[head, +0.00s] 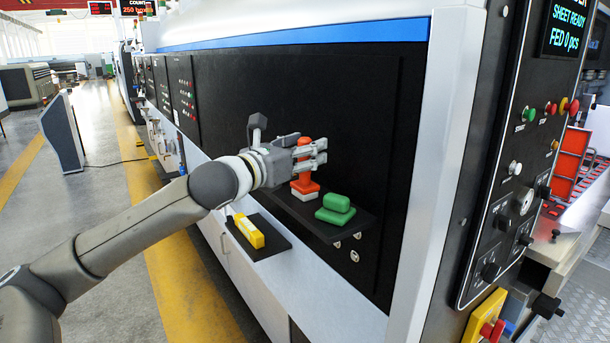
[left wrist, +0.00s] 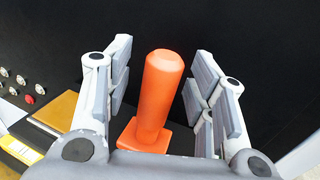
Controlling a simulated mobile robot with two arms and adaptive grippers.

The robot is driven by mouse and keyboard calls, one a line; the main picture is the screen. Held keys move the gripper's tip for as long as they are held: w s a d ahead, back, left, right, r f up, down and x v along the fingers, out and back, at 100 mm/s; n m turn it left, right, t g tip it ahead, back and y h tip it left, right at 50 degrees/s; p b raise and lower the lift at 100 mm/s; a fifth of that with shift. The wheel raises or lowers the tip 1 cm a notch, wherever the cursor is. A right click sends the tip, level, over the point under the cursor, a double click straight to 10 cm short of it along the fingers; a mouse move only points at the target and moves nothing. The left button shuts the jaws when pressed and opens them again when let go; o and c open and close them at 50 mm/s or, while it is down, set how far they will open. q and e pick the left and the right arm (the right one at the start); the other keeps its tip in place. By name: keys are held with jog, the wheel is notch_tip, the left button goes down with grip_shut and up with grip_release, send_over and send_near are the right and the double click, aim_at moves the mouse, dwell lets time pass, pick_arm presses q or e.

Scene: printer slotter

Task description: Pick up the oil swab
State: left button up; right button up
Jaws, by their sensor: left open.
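The orange tool (head: 305,186), apparently the oil swab, stands upright on a dark shelf (head: 352,226), with a pale pad under its orange foot. Its thick round handle (left wrist: 162,90) fills the middle of the left wrist view. My left gripper (head: 316,153) is level with the upper handle. Its open fingers stand on either side of the handle, with a gap visible on both sides in the left wrist view. The fingers hide part of the handle in the head view. My right gripper is in neither view.
A green block-shaped tool (head: 336,208) sits just right of the orange tool on the same shelf. A yellow item (head: 248,230) lies on a lower dark tray (head: 273,246) to the left. The black machine panel (head: 365,120) rises close behind.

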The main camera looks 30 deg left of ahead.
aim_at(304, 138)
pick_arm(q)
grip_shut()
dwell(0.4)
jog(key=shift+r, duration=0.2)
jog(key=shift+r, duration=0.5)
notch_tip(304, 138, up, 2)
jog(key=shift+r+p, duration=0.25)
jog(key=shift+p, duration=0.25)
jog(key=s+a+r+b, duration=0.2)
jog(key=s+a+r, duration=0.1)
jog(key=s+r, duration=0.6)
jog(key=s, duration=0.4)
jog(key=shift+s+a, duration=0.15)
jog(key=shift+s, duration=0.1)
